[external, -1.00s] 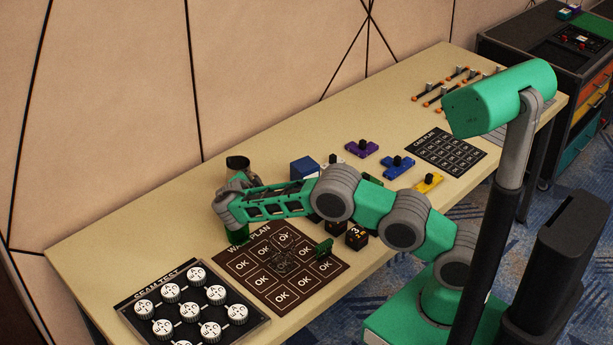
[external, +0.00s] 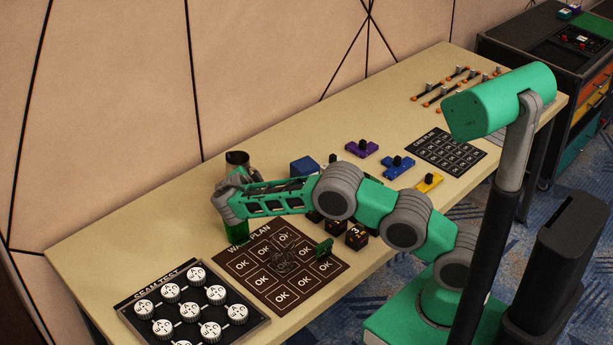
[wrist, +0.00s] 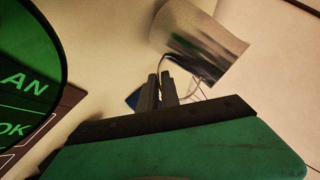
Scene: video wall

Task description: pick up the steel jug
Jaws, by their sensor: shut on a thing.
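The steel jug (external: 238,159) shows its shiny dark top above my gripper at the far left of the table in the external view. In the wrist view the jug's bright metal body (wrist: 200,38) is at the top, with its thin handle curving down beside the fingertips. My gripper (wrist: 160,88) has its two dark fingers close together, shut on the jug at its handle. In the external view my gripper (external: 230,195) hides the jug's middle. Its base is not clear, so I cannot tell how far it is off the table.
A green thing (external: 237,232) shows below my gripper. The dark plan mat (external: 285,290) lies in front, with a tangled dark wire piece on it. The board of white knobs (external: 190,305) is front left. A blue box (external: 303,167) stands to the right.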

